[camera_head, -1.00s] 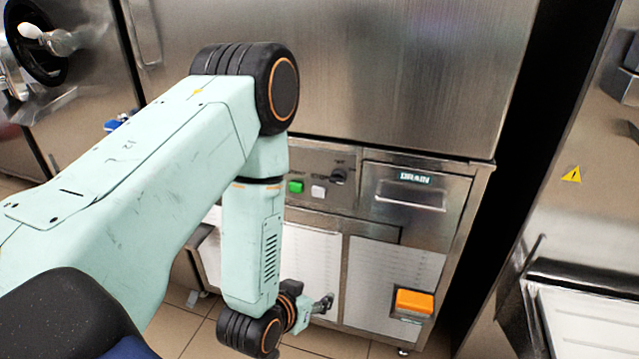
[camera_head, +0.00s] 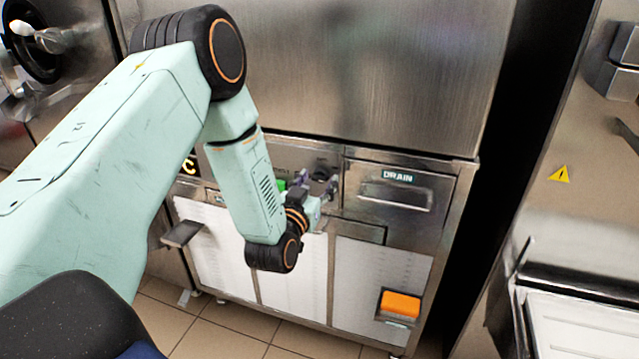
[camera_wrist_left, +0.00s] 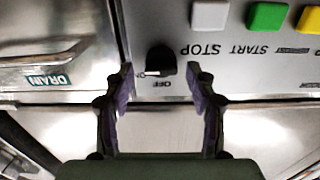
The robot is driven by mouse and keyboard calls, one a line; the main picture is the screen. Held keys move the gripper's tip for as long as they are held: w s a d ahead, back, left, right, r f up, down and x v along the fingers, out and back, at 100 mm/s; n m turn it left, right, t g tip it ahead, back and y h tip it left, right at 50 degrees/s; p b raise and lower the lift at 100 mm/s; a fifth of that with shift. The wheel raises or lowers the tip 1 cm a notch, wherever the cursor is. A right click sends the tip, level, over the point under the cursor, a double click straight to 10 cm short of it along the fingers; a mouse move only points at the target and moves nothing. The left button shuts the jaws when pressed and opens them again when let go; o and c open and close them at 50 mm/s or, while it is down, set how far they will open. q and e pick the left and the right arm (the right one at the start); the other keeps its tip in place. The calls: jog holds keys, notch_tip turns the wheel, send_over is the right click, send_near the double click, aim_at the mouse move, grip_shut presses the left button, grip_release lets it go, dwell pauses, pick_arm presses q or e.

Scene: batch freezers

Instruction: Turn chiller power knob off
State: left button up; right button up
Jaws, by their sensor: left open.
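The black power knob (camera_wrist_left: 160,60) sits on the grey control panel, with a white pointer mark and an upside-down "OFF" label beside it in the left wrist view. The knob also shows in the head view (camera_head: 320,174), partly beside the gripper. My left gripper (camera_head: 318,188) is in front of the panel, just below the knob. In the left wrist view my left gripper (camera_wrist_left: 160,82) is open, with its two fingers on either side of the knob's line and nothing between them. The knob appears beyond the fingertips; contact cannot be told. My right gripper is not in view.
A grey STOP button (camera_wrist_left: 209,15) and a green START button (camera_wrist_left: 268,17) are close to the knob on the panel. An orange switch (camera_head: 400,305) is lower right on the cabinet.

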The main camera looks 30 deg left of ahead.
pick_arm(q)
jog(key=shift+w+a, duration=0.3)
jog(key=shift+s+d, duration=0.1)
jog(key=shift+d, duration=0.05)
jog(key=shift+r, duration=0.1)
jog(key=shift+c, duration=0.6)
jog(key=c, duration=1)
